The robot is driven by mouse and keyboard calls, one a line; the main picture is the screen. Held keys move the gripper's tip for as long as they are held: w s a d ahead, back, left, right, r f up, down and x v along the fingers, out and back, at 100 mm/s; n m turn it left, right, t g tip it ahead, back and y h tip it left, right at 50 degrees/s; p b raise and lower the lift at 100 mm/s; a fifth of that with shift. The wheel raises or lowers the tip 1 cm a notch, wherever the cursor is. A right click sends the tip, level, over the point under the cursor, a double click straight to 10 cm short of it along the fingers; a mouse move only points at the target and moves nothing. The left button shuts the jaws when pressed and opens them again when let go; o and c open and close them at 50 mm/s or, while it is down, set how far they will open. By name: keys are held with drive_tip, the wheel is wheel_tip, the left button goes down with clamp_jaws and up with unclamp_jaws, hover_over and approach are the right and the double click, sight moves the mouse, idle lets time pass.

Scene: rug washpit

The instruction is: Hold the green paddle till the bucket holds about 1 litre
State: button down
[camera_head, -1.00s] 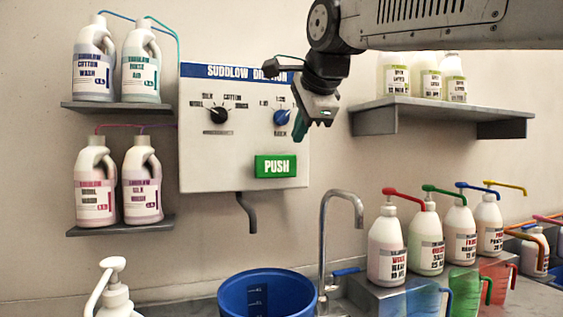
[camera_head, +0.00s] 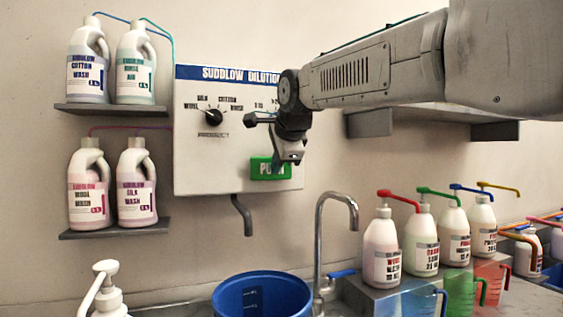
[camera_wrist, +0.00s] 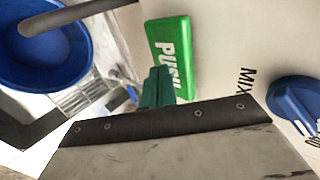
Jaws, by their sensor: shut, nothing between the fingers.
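The green PUSH paddle (camera_head: 268,168) is on the lower right of the white dispenser panel (camera_head: 222,150). It also shows in the wrist view (camera_wrist: 168,55). My gripper (camera_head: 287,170) is shut and empty, in front of the paddle's right part in the head view. In the wrist view the fingertips (camera_wrist: 158,82) are close to the paddle's edge; I cannot tell whether they touch. The blue bucket (camera_head: 262,296) stands below the grey spout (camera_head: 243,215), with pale level marks on its inner wall. I see no stream from the spout, and the bucket's bottom is hidden.
The black product dial (camera_head: 213,116) is on the panel; the blue mix dial (camera_wrist: 295,103) shows in the wrist view. A tap (camera_head: 335,225) stands right of the bucket. Several pump bottles (camera_head: 383,245) and coloured jugs (camera_head: 405,300) stand right. Bottle shelves (camera_head: 112,108) hang left.

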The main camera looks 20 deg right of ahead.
drive_tip(key=shift+w, duration=0.2)
drive_tip(key=shift+w+r, duration=0.2)
drive_tip(key=shift+w, duration=0.8)
drive_tip(key=shift+f, duration=0.1)
idle(6.7)
